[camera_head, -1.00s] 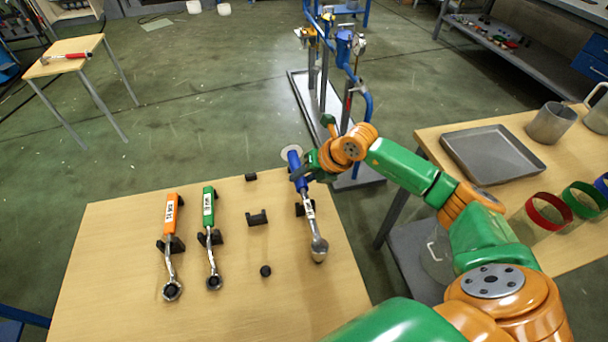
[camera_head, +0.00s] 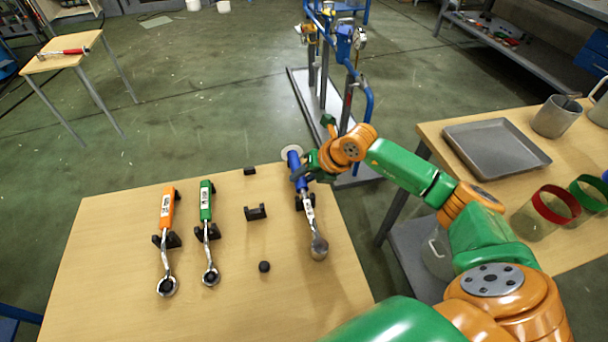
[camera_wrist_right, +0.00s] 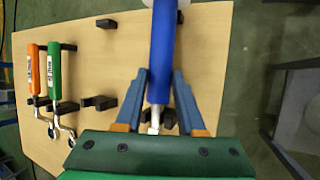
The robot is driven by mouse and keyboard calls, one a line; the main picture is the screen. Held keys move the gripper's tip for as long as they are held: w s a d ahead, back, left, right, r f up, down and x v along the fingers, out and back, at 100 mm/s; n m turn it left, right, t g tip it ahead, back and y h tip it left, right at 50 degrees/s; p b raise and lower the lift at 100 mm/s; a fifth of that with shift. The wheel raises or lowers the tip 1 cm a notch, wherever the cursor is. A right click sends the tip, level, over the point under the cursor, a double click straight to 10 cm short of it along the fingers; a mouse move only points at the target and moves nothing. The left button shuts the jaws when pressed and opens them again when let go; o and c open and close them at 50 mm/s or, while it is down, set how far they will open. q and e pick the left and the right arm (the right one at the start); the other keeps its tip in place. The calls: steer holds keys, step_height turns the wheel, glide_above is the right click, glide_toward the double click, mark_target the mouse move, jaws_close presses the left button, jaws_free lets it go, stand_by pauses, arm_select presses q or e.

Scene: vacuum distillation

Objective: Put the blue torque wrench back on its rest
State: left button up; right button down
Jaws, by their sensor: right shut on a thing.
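The blue torque wrench (camera_head: 295,165) is at the right side of the near wooden table, its handle toward the far edge and its steel head (camera_head: 319,248) toward me. My right gripper (camera_head: 302,173) is shut on its blue handle. In the right wrist view the blue handle (camera_wrist_right: 163,45) lies between the two fingers of the gripper (camera_wrist_right: 160,78). A black rest block (camera_head: 299,204) shows under the wrench's shaft, partly hidden; I cannot tell whether they touch. My left gripper is out of view.
An orange wrench (camera_head: 167,207) and a green wrench (camera_head: 206,203) lie on rests to the left. Between green and blue stands an empty black rest (camera_head: 256,213) with small black pieces (camera_head: 264,266). A side table with a metal tray (camera_head: 493,160) stands right; a blue-framed stand (camera_head: 366,100) is behind.

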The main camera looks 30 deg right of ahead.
steer(key=shift+c, duration=2.2)
jaws_free()
steer(key=shift+s, duration=0.1)
